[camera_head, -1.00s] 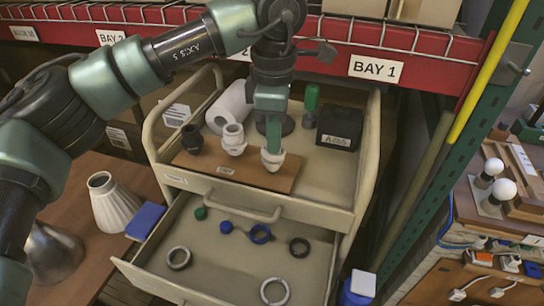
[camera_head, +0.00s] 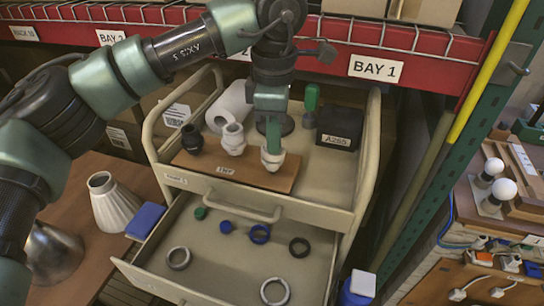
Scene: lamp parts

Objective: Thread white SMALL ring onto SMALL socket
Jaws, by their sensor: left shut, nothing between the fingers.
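My left gripper (camera_head: 273,141) comes down from above onto the right end of a wooden board on the cart top. Its fingers are closed, with the tips at the top of a white socket (camera_head: 272,159); I cannot tell whether they touch it. Another white socket (camera_head: 233,140) and a black socket (camera_head: 192,140) stand upright further left on the board. Two pale rings lie flat in the open drawer, one at the left (camera_head: 178,258) and one at the front right (camera_head: 275,291). I cannot read which socket is SMALL. My right gripper is out of view.
The open drawer (camera_head: 210,280) also holds a blue ring (camera_head: 259,234), a black ring (camera_head: 299,247), a green cap (camera_head: 200,213) and a blue cap (camera_head: 226,227). A black box (camera_head: 340,128) and a white roll (camera_head: 228,107) stand behind the board (camera_head: 215,168). A ribbed shade (camera_head: 114,203) stands left.

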